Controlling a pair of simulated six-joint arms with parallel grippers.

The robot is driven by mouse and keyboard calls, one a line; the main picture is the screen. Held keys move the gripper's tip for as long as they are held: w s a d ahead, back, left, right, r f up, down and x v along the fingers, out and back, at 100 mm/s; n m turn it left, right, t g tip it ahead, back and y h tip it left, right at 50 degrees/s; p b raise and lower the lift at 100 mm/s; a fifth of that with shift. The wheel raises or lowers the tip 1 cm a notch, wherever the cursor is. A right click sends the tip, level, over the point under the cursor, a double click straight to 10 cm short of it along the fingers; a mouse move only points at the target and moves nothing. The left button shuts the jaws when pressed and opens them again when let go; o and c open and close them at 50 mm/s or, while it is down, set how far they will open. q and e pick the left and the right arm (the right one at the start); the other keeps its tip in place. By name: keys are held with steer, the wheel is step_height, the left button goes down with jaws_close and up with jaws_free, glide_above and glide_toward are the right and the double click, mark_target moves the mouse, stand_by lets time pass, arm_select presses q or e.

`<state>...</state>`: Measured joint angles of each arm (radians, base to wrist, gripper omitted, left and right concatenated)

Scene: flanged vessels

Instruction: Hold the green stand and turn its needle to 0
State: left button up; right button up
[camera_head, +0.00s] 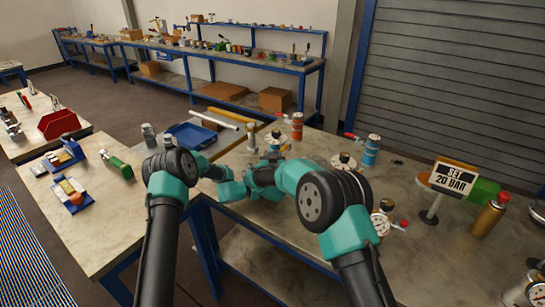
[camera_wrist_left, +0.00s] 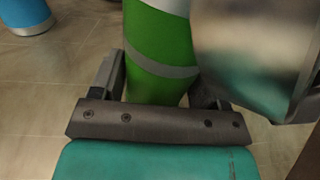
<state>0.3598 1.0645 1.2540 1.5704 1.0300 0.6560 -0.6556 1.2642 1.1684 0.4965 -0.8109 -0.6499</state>
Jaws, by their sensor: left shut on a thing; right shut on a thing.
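The green stand (camera_wrist_left: 158,72) shows in the left wrist view as a green cylinder with a grey band and a white part above. My left gripper (camera_wrist_left: 160,88) has a jaw on each side of it and is shut on it. In the head view the stand is not clearly seen behind my arms.
A grey metal block (camera_wrist_left: 258,50) fills the left wrist view's upper right. On the bench stand an orange vessel (camera_head: 297,126), a blue vessel (camera_head: 371,152) and a "SET 20 BAR" sign (camera_head: 454,178). A blue tray (camera_head: 190,135) lies at the left.

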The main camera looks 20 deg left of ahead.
steer(key=shift+r, duration=0.1)
steer(key=o, duration=0.9)
steer(key=shift+o, duration=0.2)
steer(key=shift+s, duration=0.15)
steer(key=v, duration=1.1)
steer(key=shift+s, duration=0.35)
steer(key=shift+d, duration=0.15)
